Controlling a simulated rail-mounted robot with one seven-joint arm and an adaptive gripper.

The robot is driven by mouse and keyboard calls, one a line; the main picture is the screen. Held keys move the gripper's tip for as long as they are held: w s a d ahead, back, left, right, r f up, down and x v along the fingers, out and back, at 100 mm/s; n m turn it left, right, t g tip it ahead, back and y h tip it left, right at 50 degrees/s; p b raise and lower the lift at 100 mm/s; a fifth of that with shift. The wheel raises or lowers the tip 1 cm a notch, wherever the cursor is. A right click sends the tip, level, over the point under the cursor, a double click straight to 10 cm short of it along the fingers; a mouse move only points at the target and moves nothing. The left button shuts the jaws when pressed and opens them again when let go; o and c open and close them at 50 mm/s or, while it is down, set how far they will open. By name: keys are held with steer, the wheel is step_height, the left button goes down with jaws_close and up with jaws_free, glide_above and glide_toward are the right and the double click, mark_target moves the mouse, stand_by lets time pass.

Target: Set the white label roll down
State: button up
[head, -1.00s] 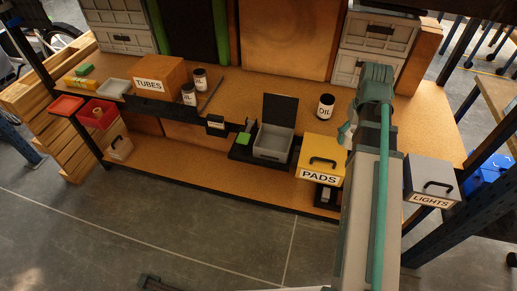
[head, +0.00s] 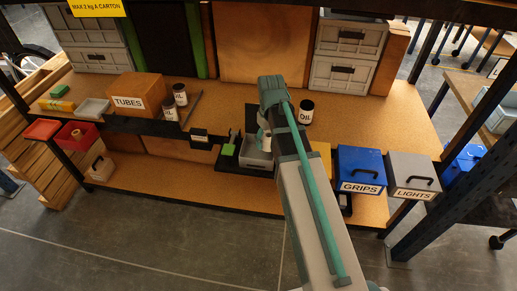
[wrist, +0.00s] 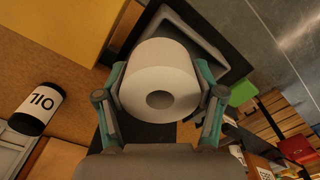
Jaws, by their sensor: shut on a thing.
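The white label roll (wrist: 160,82) fills the middle of the wrist view, its round end with a dark core hole facing the camera. My gripper (wrist: 160,92) is shut on it, one teal-and-grey finger at each side. Behind the roll is a grey open box (wrist: 207,38) with a black surround; the gap between roll and box is hard to judge. In the head view the grey box (head: 252,156) is partly hidden by my arm, and the roll cannot be made out clearly there.
An OIL can (head: 306,111) stands right of my arm; it also shows in the wrist view (wrist: 38,107). A green block (head: 229,149) sits left of the grey box. GRIPS (head: 361,172) and LIGHTS (head: 412,176) boxes line the front right. The bench behind has free room.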

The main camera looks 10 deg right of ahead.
glide_above(259, 155)
step_height(259, 155, down, 6)
steer(key=shift+r+p, duration=0.2)
steer(key=shift+p, duration=0.25)
steer(key=shift+s+a+f+p, duration=0.1)
steer(key=shift+f+p, duration=0.4)
steer(key=shift+f, duration=1.05)
steer(key=shift+f, duration=0.15)
steer(key=o, duration=1.2)
step_height(259, 155, up, 12)
steer(key=b, duration=0.2)
